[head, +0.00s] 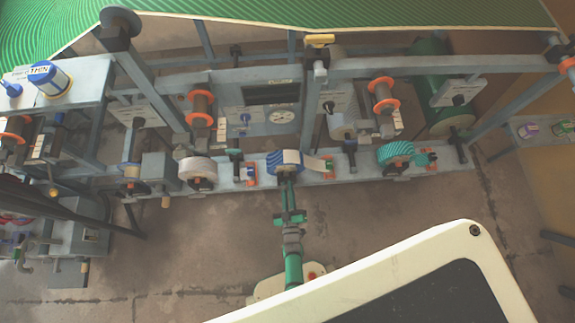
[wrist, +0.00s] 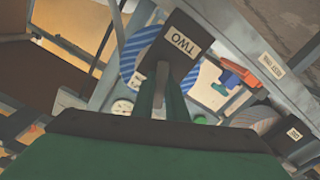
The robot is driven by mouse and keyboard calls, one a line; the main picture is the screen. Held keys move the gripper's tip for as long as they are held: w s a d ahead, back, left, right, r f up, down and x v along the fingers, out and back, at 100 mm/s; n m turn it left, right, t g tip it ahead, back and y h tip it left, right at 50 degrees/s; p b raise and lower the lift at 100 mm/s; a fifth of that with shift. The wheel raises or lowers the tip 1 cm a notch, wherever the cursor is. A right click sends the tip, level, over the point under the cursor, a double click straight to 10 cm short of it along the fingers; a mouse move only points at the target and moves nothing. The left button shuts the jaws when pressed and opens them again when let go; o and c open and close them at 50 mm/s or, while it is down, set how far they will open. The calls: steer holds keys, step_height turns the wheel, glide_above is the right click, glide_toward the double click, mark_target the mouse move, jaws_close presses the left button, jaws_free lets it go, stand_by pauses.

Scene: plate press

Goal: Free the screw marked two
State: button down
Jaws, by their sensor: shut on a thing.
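A dark block (wrist: 178,40) with a white TWO label fills the upper middle of the wrist view, in front of a blue-and-white striped wheel (wrist: 133,52). That wheel also shows in the head view (head: 273,163), low on the machine's front rail. My gripper (wrist: 162,82) is at the lower edge of the block, its green fingers shut on a narrow grey piece, which I take as the screw marked two (wrist: 161,72). In the head view my gripper (head: 286,178) reaches up to the wheel from below. The screw is mostly hidden there by the fingers and block.
A teal striped wheel (head: 397,153) is to the right along the rail and a pale wheel (head: 197,169) to the left. An orange-and-blue part (wrist: 238,76) is close beside the block in the wrist view. The floor (head: 400,215) in front is mostly clear.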

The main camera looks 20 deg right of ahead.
steer(key=n, duration=0.5)
steer(key=shift+w+a, duration=0.1)
steer(key=shift+w, duration=0.05)
steer(key=shift+n, duration=0.3)
stand_by(0.3)
steer(key=c, duration=1.8)
jaws_free()
steer(key=shift+o, duration=0.2)
steer(key=v, duration=1.1)
steer(key=shift+r, duration=0.1)
